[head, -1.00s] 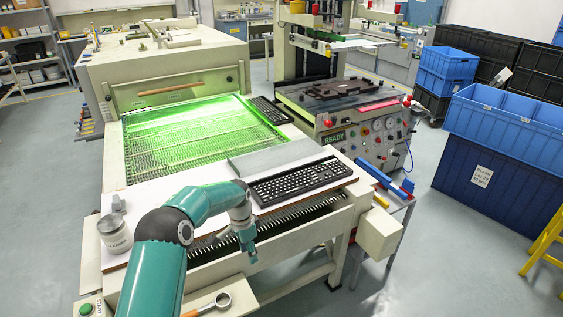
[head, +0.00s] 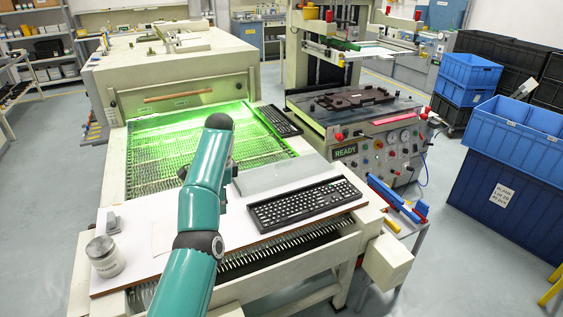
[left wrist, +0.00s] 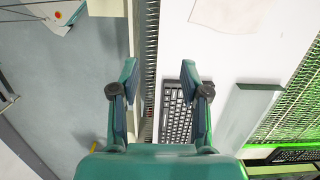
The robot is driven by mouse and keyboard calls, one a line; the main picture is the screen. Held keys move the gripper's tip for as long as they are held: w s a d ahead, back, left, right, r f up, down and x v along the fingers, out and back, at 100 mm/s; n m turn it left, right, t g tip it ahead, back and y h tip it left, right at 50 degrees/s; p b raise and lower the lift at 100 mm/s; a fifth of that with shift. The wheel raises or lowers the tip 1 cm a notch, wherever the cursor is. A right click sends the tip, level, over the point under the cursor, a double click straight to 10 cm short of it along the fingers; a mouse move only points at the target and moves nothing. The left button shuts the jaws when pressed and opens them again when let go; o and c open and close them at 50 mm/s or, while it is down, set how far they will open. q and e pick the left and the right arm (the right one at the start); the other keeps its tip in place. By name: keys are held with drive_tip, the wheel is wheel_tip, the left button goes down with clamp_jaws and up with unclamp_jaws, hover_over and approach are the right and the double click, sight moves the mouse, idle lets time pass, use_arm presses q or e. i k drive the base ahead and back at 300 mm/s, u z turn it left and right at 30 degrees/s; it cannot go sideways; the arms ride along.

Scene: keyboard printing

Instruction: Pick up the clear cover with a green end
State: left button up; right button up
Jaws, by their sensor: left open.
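The clear cover (head: 272,174) lies on the white board, between the black keyboard and the green-lit mesh belt, in the head view. In the left wrist view the cover (left wrist: 235,125) is right of my fingers, with a dark green end (left wrist: 259,87) facing up the picture. My left gripper (left wrist: 158,70) is open and empty. Its fingers are apart from the cover, with the keyboard partly between and behind them. In the head view my left arm hides most of the gripper. My right gripper is in neither view.
The black keyboard (head: 305,203) lies directly in front of the cover. A second keyboard (head: 278,119) lies on the mesh belt (head: 150,150).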

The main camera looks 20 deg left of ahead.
sight(256, 178)
drive_tip(key=i, duration=1.6)
drive_tip(key=z, duration=0.05)
